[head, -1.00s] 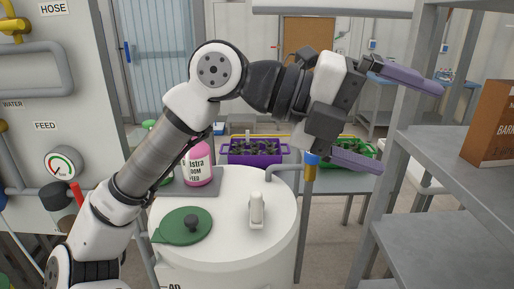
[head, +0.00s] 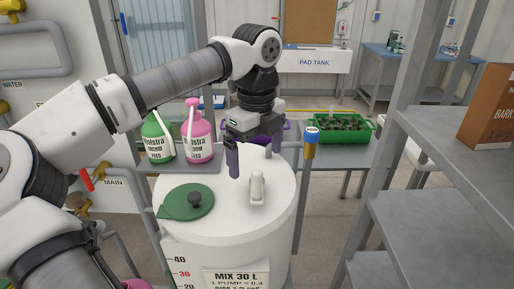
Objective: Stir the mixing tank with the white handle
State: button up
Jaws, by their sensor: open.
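The white mixing tank (head: 182,245) stands upright in the middle of the head view, with a level scale and a "MIX 30 L" label on its front. A short white handle (head: 257,188) stands up from its white top, right of centre. A round green lid (head: 187,201) with a dark knob lies on the top, left of the handle. My gripper (head: 255,155) points down, open and empty, with its purple fingers spread left and right. In the picture it is just above the handle, over the tank's rear part. It appears apart from the handle; the exact height gap is unclear.
Behind the tank at left stand a green bottle (head: 157,138) and a pink bottle (head: 199,135). A green tray of plants (head: 345,131) is behind at right. A blue-topped valve (head: 311,138) rises beside the tank. Grey shelving (head: 440,190) fills the right side.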

aim_at(257, 186)
jog(key=shift+f+b, duration=0.3)
jog(key=shift+f, duration=0.55)
jog(key=shift+f, duration=0.15)
jog(key=shift+f+b, duration=3.15)
jog(key=shift+f, duration=0.4)
grip_shut()
jog(key=shift+w+d, duration=0.3)
jog(key=shift+d, duration=0.6)
jog(key=shift+w+d, duration=0.3)
jog(key=shift+d, duration=0.6)
jog(key=shift+r, duration=0.1)
